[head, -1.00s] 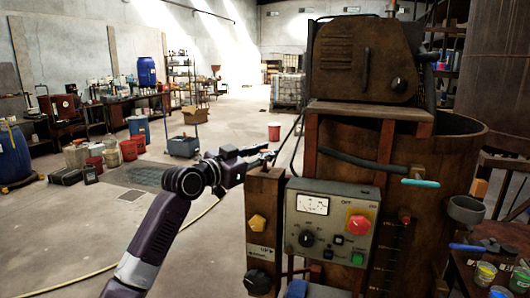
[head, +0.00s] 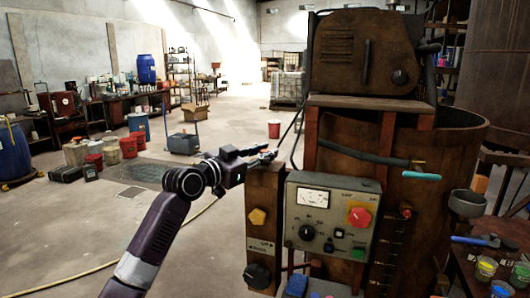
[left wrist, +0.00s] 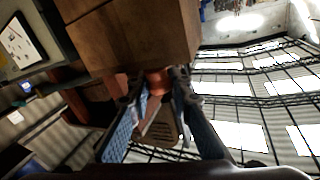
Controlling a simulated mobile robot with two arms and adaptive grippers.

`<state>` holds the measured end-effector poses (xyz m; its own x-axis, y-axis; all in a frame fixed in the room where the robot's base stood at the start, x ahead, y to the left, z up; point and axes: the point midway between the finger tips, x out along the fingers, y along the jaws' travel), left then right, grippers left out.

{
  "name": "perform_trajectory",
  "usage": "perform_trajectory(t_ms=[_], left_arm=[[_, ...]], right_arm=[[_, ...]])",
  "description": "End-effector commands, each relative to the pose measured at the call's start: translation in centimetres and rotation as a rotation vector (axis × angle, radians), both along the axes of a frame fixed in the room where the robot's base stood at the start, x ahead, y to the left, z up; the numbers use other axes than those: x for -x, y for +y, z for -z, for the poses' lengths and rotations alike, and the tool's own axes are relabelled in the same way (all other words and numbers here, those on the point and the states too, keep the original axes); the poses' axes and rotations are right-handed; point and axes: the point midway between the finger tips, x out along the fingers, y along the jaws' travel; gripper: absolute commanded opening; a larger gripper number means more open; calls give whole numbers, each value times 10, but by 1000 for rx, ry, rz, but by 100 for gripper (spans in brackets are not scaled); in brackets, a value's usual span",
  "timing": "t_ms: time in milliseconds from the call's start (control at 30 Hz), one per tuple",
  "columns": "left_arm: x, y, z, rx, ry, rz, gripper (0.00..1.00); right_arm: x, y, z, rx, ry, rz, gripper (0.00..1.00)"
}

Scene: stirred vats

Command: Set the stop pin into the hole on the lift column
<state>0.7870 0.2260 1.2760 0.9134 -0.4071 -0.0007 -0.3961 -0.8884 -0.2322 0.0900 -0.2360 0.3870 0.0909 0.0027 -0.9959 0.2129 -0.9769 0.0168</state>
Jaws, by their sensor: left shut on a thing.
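The lift column (head: 265,190) is a brown upright box left of the grey control panel, with a yellow knob and a black knob on its front. My left gripper (head: 266,155) is at the column's top end. In the left wrist view the gripper (left wrist: 160,95) is shut on a small orange-red piece, seemingly the stop pin (left wrist: 157,80), right beside the brown column (left wrist: 145,40). The pin's far end and the hole are hidden, so I cannot tell whether the pin is in the hole. My right gripper is out of view.
The control panel (head: 333,218) with a red button stands close right of the column. A rusty vat (head: 455,150) and a turquoise-ended lever (head: 421,176) are further right. Open floor lies to the left, with buckets (head: 95,160) beyond.

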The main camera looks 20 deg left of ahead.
Motion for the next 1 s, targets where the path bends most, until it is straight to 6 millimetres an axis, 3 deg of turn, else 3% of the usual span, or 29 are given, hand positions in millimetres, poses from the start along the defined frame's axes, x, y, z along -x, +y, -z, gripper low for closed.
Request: perform_trajectory(t_ms=[833,867,1000], left_arm=[[0,0,12,0,-1,0,3],[0,0,12,0,-1,0,21],[0,0,12,0,-1,0,37]], right_arm=[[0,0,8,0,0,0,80],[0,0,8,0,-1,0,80],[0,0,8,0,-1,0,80]])
